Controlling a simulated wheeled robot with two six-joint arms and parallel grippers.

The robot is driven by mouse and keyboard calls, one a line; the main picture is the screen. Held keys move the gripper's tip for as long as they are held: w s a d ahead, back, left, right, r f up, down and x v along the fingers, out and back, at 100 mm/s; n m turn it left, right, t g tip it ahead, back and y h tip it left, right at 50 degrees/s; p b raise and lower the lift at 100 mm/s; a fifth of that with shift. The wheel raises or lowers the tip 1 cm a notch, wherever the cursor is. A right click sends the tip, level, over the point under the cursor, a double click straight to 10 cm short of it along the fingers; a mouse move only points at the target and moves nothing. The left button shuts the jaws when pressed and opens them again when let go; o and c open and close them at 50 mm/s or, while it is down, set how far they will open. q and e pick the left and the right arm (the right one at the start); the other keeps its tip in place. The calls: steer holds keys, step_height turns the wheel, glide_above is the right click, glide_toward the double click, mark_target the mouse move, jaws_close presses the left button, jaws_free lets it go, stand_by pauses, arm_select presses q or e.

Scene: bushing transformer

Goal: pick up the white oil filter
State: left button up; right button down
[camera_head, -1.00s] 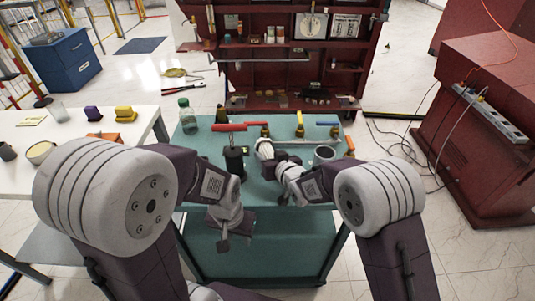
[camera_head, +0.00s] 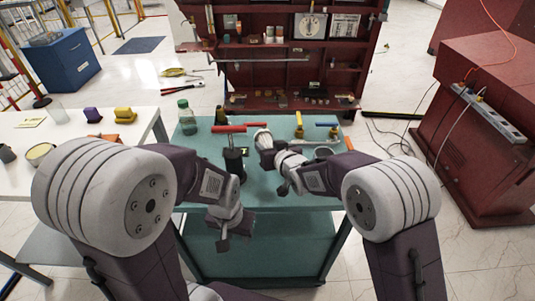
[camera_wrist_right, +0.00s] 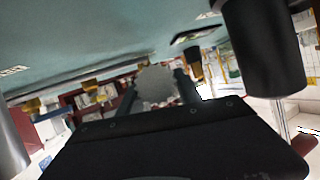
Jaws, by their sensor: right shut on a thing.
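My right gripper (camera_head: 266,150) is shut on the white oil filter (camera_head: 262,138), over the middle of the teal table (camera_head: 262,184). In the right wrist view, the pale filter (camera_wrist_right: 155,82) sits between the two dark fingers (camera_wrist_right: 156,92). The fingers and wrist hide part of it, and its exact height above the table is unclear. My left gripper (camera_head: 223,240) hangs low at the table's front edge, away from the filter. Its fingers are too small to tell whether they are apart.
A black cylinder (camera_head: 234,162) stands left of the filter, near a red-handled valve (camera_head: 231,129). Yellow-handled (camera_head: 299,120) and blue-handled (camera_head: 327,124) valves stand at the back right. A green bottle (camera_head: 188,118) is at left.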

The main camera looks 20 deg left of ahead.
step_height(320, 180, up, 13)
steer(key=p, duration=0.3)
step_height(320, 180, up, 11)
steer(key=p, duration=0.8)
glide_above(268, 141)
steer(key=shift+s, duration=0.1)
